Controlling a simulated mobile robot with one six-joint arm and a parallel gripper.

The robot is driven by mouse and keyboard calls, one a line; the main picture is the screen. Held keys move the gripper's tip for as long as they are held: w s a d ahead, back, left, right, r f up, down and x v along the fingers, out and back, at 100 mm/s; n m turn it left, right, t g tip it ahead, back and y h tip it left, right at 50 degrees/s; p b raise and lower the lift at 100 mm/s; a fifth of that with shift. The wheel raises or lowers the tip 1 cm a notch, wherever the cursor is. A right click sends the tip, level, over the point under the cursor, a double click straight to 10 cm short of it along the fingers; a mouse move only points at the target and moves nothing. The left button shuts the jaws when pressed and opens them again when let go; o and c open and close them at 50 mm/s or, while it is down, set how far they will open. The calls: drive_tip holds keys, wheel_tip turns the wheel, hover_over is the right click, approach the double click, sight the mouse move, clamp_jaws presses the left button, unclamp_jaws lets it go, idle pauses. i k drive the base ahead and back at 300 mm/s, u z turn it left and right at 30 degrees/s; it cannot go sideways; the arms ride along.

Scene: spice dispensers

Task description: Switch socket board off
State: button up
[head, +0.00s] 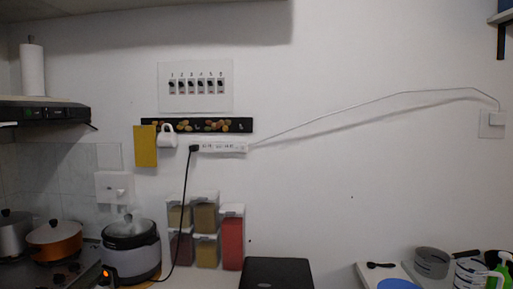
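A white socket strip (225,147) is fixed level on the wall, just below a black rack. A black plug (195,148) sits at its left end, and its black cable hangs down towards the rice cooker. A white cable runs from its right end to a wall socket (491,124) at the far right. Above the rack is a white panel (197,104) with a row of numbered dark switches. The switch positions are too small to tell on the strip and on the panel. My gripper is not in view.
A rice cooker (132,250) with an orange light, and stacked spice dispensers (206,218), stand below the strip. A black flat-topped object (277,272) is to their right. A white cup (167,138) and yellow cloth (145,146) hang beside the strip. The wall right of it is mostly bare.

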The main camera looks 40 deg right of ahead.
sight(242, 147)
drive_tip(key=z, duration=0.7)
drive_tip(key=k, duration=1)
drive_tip(key=u, duration=0.05)
drive_tip(key=i, duration=0.9)
drive_tip(key=z, duration=0.05)
